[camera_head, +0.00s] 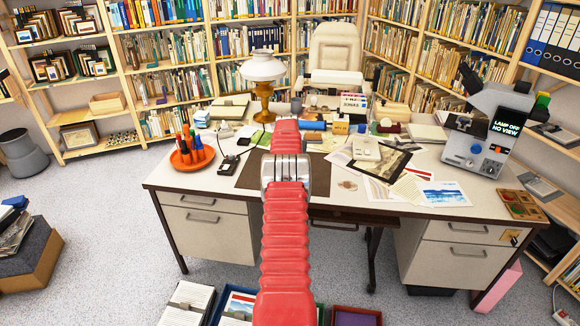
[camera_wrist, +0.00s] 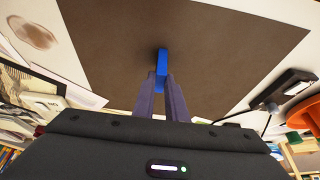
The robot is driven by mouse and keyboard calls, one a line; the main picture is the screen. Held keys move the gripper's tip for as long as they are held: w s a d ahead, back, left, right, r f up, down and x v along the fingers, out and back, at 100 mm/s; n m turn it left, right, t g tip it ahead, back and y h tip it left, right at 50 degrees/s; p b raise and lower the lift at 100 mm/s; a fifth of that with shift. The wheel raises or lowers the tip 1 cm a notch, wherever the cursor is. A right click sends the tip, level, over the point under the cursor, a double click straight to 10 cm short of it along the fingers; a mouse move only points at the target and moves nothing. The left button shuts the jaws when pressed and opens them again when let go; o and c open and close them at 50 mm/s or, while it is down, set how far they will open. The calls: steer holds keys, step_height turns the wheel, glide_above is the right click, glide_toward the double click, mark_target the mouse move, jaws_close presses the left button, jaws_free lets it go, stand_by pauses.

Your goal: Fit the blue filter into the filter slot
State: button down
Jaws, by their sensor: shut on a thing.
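In the wrist view, my gripper (camera_wrist: 161,90) is shut on the blue filter (camera_wrist: 162,60), a small piece standing out beyond the fingertips. Behind it is the dark brown desk mat (camera_wrist: 220,50); I cannot tell whether the filter touches the mat. In the head view, my red arm reaches over the desk and hides the gripper and the filter. I cannot make out the filter slot at this size.
A wooden tray (camera_head: 503,213) with coloured pieces lies at the desk's right front corner. Papers and a dark print (camera_head: 380,162) cover the desk between mat and device. A lamp (camera_head: 263,85) and small boxes stand behind.

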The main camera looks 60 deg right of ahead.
steer(key=c, duration=1.8)
jaws_free()
steer(key=shift+a+r, duration=0.1)
steer(key=shift+r, duration=0.35)
steer(key=v, duration=1.1)
steer(key=shift+r, duration=0.15)
steer(key=shift+a, duration=0.15)
